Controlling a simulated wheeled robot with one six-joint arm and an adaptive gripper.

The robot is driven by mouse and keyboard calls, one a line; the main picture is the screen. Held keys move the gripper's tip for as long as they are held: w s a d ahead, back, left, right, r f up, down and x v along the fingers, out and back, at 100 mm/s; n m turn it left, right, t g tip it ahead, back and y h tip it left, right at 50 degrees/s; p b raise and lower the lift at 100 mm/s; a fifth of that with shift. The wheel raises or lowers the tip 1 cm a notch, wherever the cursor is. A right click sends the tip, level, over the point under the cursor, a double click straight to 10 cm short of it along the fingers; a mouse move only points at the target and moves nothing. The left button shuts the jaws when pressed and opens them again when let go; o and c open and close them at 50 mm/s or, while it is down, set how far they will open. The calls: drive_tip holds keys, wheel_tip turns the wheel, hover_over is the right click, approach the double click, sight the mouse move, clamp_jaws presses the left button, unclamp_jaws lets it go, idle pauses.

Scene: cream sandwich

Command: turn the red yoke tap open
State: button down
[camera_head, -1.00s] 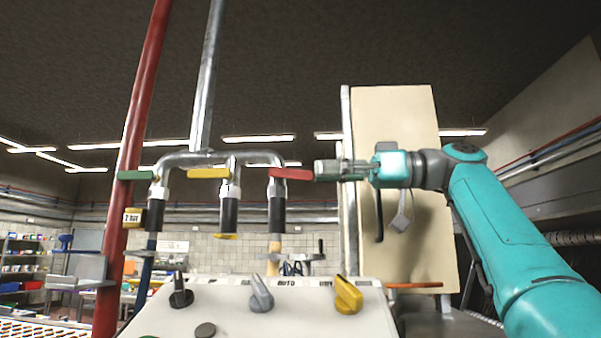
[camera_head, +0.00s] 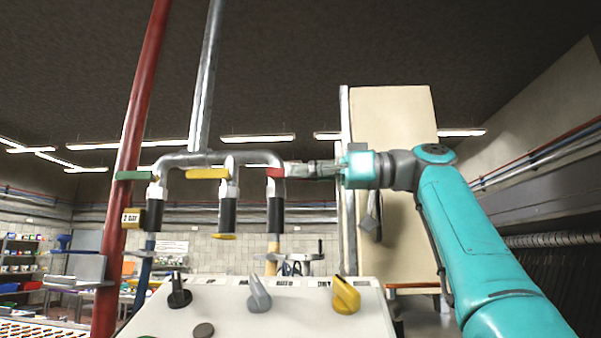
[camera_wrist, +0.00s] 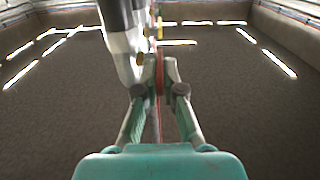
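The red yoke tap's lever (camera_head: 274,173) lies about level on the rightmost of three upright pipe legs. Its right part is hidden behind my gripper (camera_head: 290,170), which comes in from the right. In the wrist view the red lever (camera_wrist: 159,76) shows as a thin edge between the fingertips of my gripper (camera_wrist: 159,70). The two fingers lie close against it on either side, and they look shut on it. The dark sleeve and pale fitting of the tap's leg stand just left of the fingers there.
A yellow lever (camera_head: 208,174) and a green lever (camera_head: 134,175) sit on the neighbouring legs to the left. A red pipe (camera_head: 130,170) stands farther left. Below is a pale panel with black, grey and yellow knobs (camera_head: 346,295). A cream board (camera_head: 395,130) stands behind my arm.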

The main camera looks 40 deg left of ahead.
drive_tip(key=shift+a+f+g+y, duration=0.1)
drive_tip(key=shift+f+g+y, duration=0.4)
drive_tip(key=shift+y, duration=0.3)
drive_tip(key=shift+f+g+y, duration=0.15)
drive_tip(key=shift+g+y, duration=0.15)
drive_tip(key=shift+y, duration=0.2)
drive_tip(key=c, duration=1.3)
unclamp_jaws()
drive_tip(key=v, duration=0.7)
drive_tip(key=shift+w+d, duration=0.15)
drive_tip(key=shift+d, duration=0.05)
